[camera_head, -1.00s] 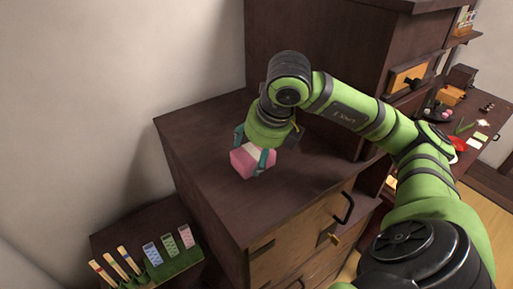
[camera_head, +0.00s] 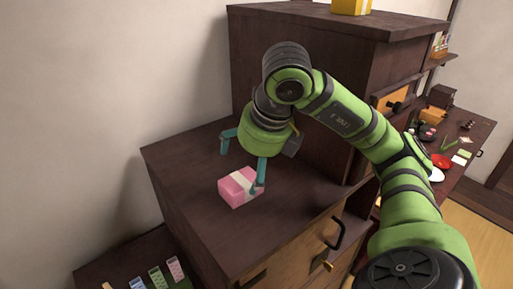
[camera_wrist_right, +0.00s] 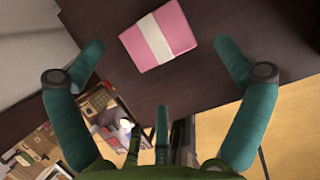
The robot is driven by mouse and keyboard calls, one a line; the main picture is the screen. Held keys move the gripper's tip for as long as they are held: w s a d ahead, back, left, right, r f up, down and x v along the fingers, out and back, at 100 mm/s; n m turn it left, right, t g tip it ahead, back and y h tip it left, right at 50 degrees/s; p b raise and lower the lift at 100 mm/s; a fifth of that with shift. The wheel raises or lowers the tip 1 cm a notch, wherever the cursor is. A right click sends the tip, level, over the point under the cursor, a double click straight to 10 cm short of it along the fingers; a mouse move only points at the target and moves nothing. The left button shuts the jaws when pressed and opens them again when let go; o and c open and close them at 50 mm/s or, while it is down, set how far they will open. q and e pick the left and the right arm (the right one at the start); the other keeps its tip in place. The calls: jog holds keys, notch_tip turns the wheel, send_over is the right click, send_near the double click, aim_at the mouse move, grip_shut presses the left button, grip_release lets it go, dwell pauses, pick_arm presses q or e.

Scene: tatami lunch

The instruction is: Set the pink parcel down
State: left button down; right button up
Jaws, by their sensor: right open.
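The pink parcel (camera_head: 240,188) with a pale band lies on the top of the lower dark wooden chest (camera_head: 187,166). My right gripper (camera_head: 243,166) is open above and just behind it, with one teal finger in front of the parcel's right side in the head view. In the right wrist view the parcel (camera_wrist_right: 158,38) lies beyond and between the spread fingers (camera_wrist_right: 160,62), with a visible gap to each. My left gripper is in neither view.
A taller cabinet (camera_head: 300,55) stands behind, with a yellow box (camera_head: 351,6) on top. A low shelf with small patterned packets (camera_head: 157,277) is at the lower left. A table with a red dish (camera_head: 440,160) and other items is at the right. The chest top left of the parcel is bare.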

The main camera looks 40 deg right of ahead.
jog(key=p+v, duration=0.1)
jog(key=v, duration=0.4)
jog(key=shift+s+r, duration=0.15)
jog(key=shift+r, duration=0.15)
